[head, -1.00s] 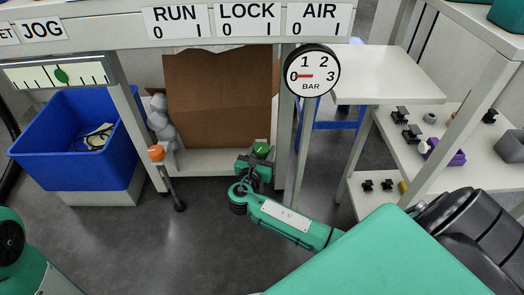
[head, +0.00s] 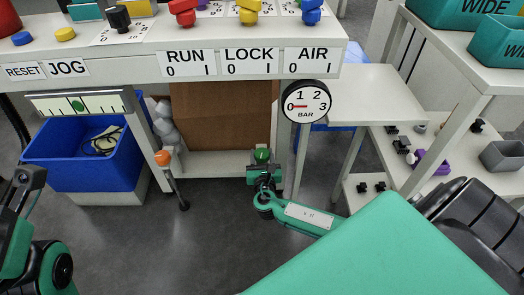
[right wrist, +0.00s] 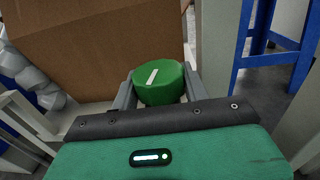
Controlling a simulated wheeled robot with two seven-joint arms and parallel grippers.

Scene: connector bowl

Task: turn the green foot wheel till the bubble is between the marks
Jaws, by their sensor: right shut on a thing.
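The green foot wheel (head: 261,155) sits low under the bench, at its right leg. It has a white stripe on top, which shows in the right wrist view (right wrist: 152,78). My right gripper (head: 262,168) is shut on it, with a grey finger on either side. The level vial (head: 112,103) hangs at the bench's left front. Its green bubble (head: 78,106) lies near the middle, with black marks on both sides; its exact place between them is too small to tell. Part of my left arm shows at the left edge, where its jaws cannot be made out.
An orange-topped foot (head: 163,158) stands left of the wheel. A blue bin (head: 70,178) stands beneath the vial. A brown carton (head: 222,110) is behind the wheel. A pressure gauge (head: 306,102) hangs by the right leg. Shelves (head: 375,92) stand at the right.

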